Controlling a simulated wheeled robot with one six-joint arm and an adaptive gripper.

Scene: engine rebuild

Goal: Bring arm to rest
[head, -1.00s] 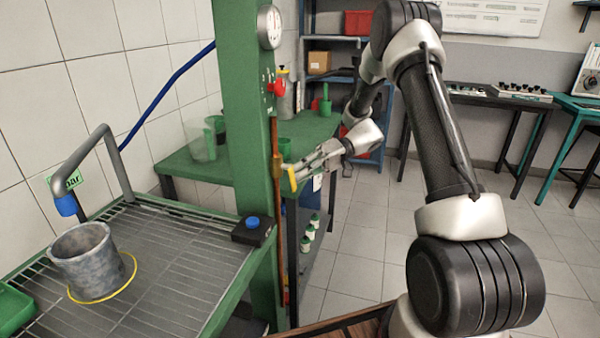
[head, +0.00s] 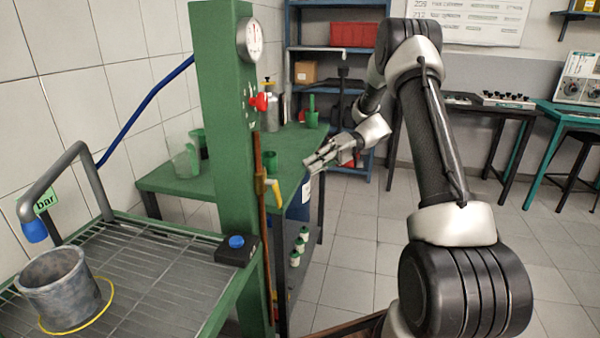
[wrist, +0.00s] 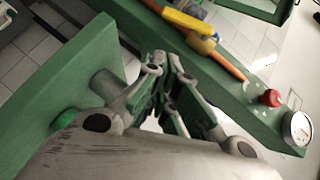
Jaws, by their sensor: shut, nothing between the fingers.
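My arm reaches up and over from the right side of the head view, with its forearm pointing back left. My gripper (head: 322,156) is in front of the green bench (head: 206,180), to the right of the green column (head: 222,150). In the wrist view my gripper (wrist: 166,85) has its fingers together with nothing between them. A yellow-tipped lever (head: 273,192) on the column is left of and below the fingers in the head view, apart from them. The lever's yellow end (wrist: 187,20) also shows beyond the fingers in the wrist view.
The column carries a gauge (head: 250,40) and a red knob (head: 259,102). A grey cup (head: 60,288) stands in a yellow ring on a grated table (head: 160,275) at left. Jugs and a green scoop (head: 312,113) stand on the bench. Open tiled floor (head: 365,235) lies behind my arm.

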